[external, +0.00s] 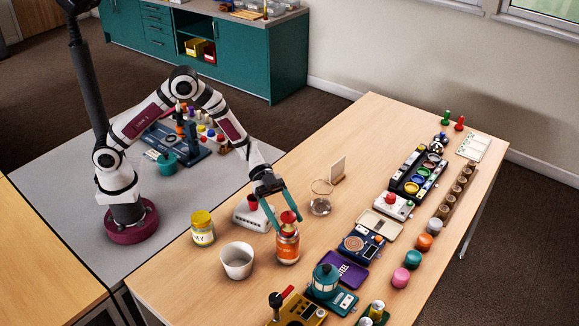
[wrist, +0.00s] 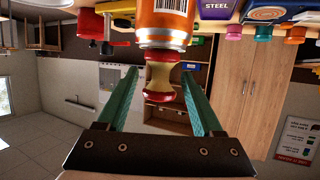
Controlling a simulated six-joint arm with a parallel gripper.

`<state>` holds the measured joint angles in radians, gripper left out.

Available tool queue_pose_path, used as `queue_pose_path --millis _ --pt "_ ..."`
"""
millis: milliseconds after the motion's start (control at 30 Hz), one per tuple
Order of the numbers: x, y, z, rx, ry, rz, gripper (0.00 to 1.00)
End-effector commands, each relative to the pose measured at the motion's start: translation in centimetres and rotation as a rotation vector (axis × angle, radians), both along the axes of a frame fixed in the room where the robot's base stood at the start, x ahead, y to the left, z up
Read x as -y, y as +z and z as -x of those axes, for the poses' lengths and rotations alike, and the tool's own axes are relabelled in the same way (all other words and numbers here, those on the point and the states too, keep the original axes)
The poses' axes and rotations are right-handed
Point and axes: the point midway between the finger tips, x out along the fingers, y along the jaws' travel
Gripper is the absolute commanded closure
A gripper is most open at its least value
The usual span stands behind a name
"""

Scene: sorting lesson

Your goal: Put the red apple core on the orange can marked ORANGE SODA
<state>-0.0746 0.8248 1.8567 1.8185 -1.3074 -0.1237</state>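The red apple core (external: 289,217), red at its ends with a pale narrow waist, stands upright on top of the orange can (external: 288,248) on the wooden table. In the wrist view, which is upside down, the core (wrist: 160,75) meets the end of the orange can (wrist: 163,20). The can's marking is not readable. My gripper (external: 285,211) is open around the core. In the wrist view a gap shows between the core and each teal finger of my gripper (wrist: 160,72).
A white cup (external: 237,261) and a yellow-lidded jar (external: 203,229) stand left of the can. A white box with a red top (external: 250,213) is close behind.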

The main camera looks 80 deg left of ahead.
Motion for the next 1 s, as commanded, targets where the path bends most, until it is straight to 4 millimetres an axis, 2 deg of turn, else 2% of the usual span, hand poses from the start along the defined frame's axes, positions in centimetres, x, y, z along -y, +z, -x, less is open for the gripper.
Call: queue_pose_path --millis 233,367,600,700,900,1000 --pt "-0.3 0.6 0.1 0.000 0.002 0.000 0.32" --pt "-2.6 1.5 0.9 0.001 0.005 0.000 0.32" --pt "-7.9 3.6 3.2 0.001 0.004 -0.001 0.32" --pt "-9.5 4.3 3.8 0.001 0.003 0.000 0.32" --pt "-10.4 4.7 4.3 -0.001 0.000 0.000 0.32" --pt "-10.6 5.1 3.5 0.039 0.035 -0.051 0.32"
